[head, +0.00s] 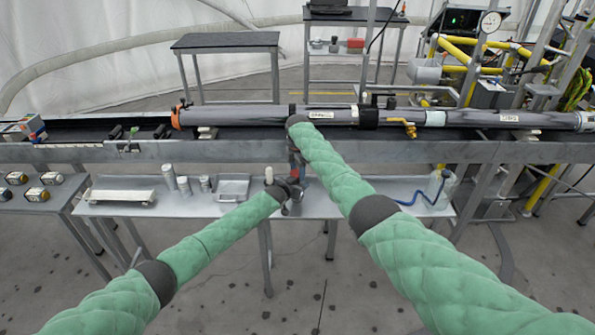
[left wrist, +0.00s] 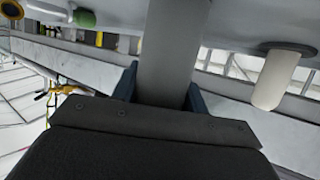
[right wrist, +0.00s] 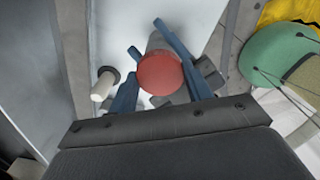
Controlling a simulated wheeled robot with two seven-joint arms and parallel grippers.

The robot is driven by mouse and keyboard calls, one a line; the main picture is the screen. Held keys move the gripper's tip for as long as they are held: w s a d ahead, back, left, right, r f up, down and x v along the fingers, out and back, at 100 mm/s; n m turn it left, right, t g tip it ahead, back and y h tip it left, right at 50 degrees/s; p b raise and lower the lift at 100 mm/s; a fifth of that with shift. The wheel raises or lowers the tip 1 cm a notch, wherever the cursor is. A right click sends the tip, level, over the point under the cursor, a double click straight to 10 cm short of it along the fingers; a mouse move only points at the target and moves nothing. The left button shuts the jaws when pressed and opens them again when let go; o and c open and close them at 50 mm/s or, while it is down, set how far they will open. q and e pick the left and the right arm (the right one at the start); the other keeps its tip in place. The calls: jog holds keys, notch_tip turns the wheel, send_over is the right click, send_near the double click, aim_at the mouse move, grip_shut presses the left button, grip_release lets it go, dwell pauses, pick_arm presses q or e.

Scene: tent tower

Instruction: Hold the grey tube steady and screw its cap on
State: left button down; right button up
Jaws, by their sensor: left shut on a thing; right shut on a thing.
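The grey tube (left wrist: 175,50) stands between the dark blue fingers of my left gripper (left wrist: 163,88), which is shut on it. The red cap (right wrist: 160,73) shows in the right wrist view as a round red face at the end of the grey tube (right wrist: 158,42). My right gripper (right wrist: 150,60) has its blue fingers on either side of the cap and is shut on it. In the head view, my left gripper (head: 286,192) is low over the table and my right gripper (head: 295,162) is just above it. I cannot tell how tightly the cap sits on the tube.
A white peg (head: 269,175) stands close to my left gripper. The metal table (head: 350,195) holds a white tray (head: 120,190), several grey cylinders (head: 184,186) and a clear bottle (head: 434,185) with a blue hose. A long dark pipe (head: 250,117) lies on a rail behind.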

jog(key=o, duration=1.1)
jog(key=shift+r, duration=2.25)
jog(key=shift+c, duration=0.5)
jog(key=shift+w+r+n, duration=0.1)
jog(key=shift+r+n, duration=1.4)
jog(key=shift+r, duration=0.3)
